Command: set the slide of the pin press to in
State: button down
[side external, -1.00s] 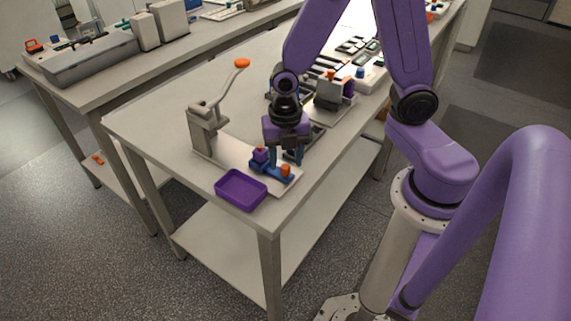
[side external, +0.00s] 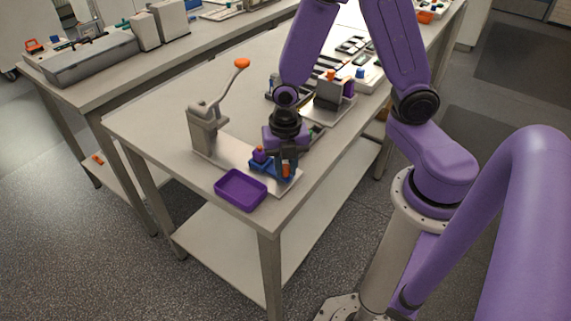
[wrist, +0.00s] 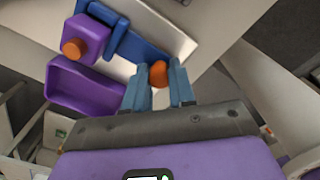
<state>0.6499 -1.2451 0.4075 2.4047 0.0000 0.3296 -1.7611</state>
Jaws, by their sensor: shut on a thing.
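The pin press (side external: 207,128) stands upright on a pale base plate, with its lever raised to an orange knob (side external: 242,63). Its blue slide (side external: 262,168) lies at the near end of the plate, away from the press column, and carries a purple block with an orange top (side external: 259,153). In the wrist view the slide (wrist: 135,46) and purple block (wrist: 88,37) show up close. My gripper (side external: 285,171) is lowered at the slide's outer end. Its fingers are shut on the slide's orange knob (wrist: 159,74), which shows between them.
An empty purple tray (side external: 240,190) sits beside the slide at the table's near edge; it also shows in the wrist view (wrist: 62,92). Other equipment (side external: 333,92) stands farther back, behind my gripper. The table left of the press is clear.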

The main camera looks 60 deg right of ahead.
aim_at(255, 150)
jog(key=w, duration=0.9)
jog(key=c, duration=0.9)
grip_release()
jog(key=shift+c, duration=0.2)
notch_tip(255, 150, up, 18)
jog(key=shift+f, duration=0.25)
